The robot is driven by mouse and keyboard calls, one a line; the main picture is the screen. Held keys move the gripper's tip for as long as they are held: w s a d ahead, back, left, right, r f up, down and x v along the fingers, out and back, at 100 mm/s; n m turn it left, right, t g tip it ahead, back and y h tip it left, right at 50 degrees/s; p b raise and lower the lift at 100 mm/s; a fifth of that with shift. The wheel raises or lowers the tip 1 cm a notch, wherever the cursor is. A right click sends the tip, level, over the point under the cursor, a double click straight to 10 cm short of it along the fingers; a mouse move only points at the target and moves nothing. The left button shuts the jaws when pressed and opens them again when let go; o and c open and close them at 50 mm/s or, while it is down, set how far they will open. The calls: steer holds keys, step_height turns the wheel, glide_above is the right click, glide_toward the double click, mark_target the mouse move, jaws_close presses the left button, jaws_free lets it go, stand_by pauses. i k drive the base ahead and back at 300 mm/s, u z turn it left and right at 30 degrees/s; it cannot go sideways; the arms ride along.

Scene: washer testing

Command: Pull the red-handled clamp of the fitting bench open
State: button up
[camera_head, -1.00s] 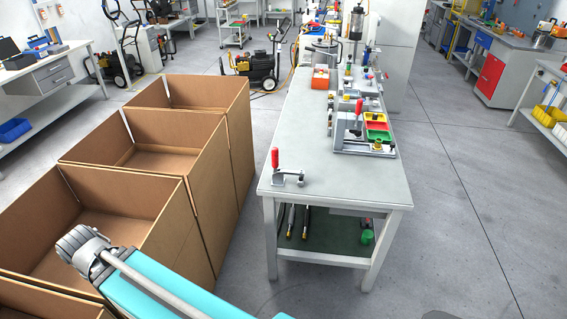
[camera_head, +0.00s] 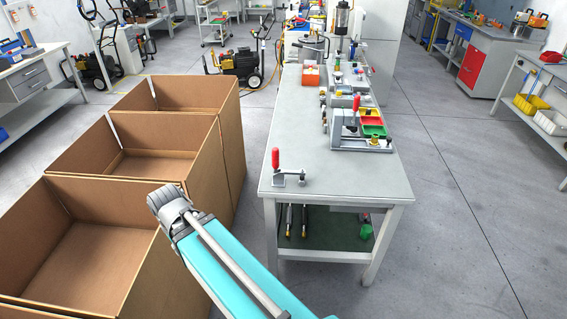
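The fitting bench (camera_head: 330,155) is a long grey-topped table running away from me in the middle of the view. A toggle clamp with an upright red handle (camera_head: 275,158) sits on its near left corner. Its grey base and arm (camera_head: 290,180) lie low on the top, the arm reaching right. A second upright red handle (camera_head: 356,104) stands on the grey fixture (camera_head: 360,145) farther back. My teal arm link rises from the bottom, left of the bench. My gripper is not in view.
Large open cardboard boxes (camera_head: 175,165) stand in a row left of the bench. Red, yellow and green bins (camera_head: 372,130) sit on the fixture. A lower shelf (camera_head: 325,240) holds tools and a green item. The floor right of the bench is clear.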

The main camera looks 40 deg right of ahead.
mark_target(275, 152)
steer(key=z, duration=1.05)
steer(key=i, duration=0.65)
steer(key=u, duration=0.05)
steer(key=k, duration=0.6)
steer(key=z, duration=0.1)
